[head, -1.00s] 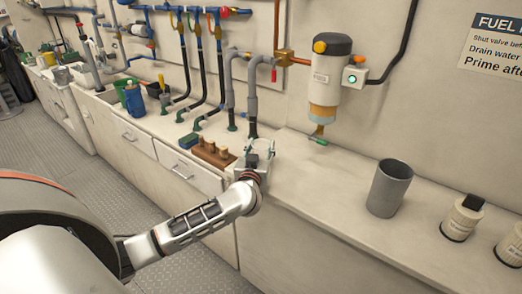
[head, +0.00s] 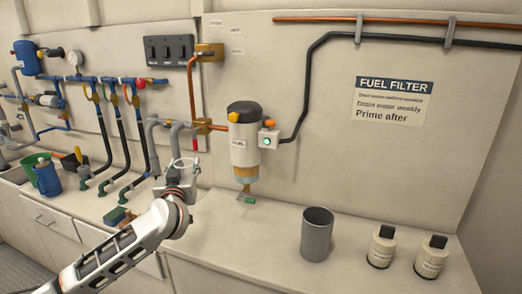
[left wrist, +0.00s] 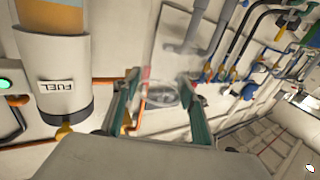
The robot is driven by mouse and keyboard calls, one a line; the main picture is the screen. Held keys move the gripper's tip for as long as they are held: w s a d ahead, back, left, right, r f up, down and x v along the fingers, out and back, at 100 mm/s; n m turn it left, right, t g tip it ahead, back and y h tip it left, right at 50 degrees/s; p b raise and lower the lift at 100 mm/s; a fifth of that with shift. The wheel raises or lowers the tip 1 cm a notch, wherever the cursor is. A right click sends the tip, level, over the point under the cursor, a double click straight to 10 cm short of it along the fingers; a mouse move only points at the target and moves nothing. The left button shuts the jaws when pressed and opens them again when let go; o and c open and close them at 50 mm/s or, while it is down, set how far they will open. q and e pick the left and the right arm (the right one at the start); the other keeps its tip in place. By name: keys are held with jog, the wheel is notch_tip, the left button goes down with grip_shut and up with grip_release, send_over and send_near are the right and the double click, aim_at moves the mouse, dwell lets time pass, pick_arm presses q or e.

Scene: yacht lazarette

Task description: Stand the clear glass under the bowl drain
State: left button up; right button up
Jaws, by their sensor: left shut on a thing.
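My left gripper (head: 186,176) is shut on the clear glass (head: 187,164), whose rim shows above the jaws in the head view. In the left wrist view the glass (left wrist: 163,94) is a faint see-through shape between the teal fingers (left wrist: 160,98). The fuel filter (head: 244,138) hangs on the wall right of the gripper. Its amber bowl (head: 242,173) ends in a drain with a green lever (head: 247,199) above the counter. The glass is left of the drain and apart from it. My right gripper is in neither current view.
Grey pipes (head: 160,150) rise behind the gripper. The counter below the drain looks clear.

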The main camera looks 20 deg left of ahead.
pick_arm(q)
jog(key=s+d+f+m+h, duration=0.1)
jog(key=s+d+f+h, duration=0.1)
jog(key=s+d+f, duration=0.2)
jog(key=s+d+f+m+t+h, duration=0.1)
jog(key=s+d+f, duration=0.3)
jog(key=s+d, duration=0.4)
jog(key=s+d+f+m+h, duration=0.2)
jog(key=s+d, duration=0.4)
jog(key=s, duration=0.5)
notch_tip(320, 180, down, 2)
jog(key=shift+d+f+h, duration=0.15)
jog(key=shift+d+h, duration=0.15)
jog(key=shift+h, duration=0.6)
jog(key=shift+w+m, duration=0.1)
jog(key=shift+m, duration=0.2)
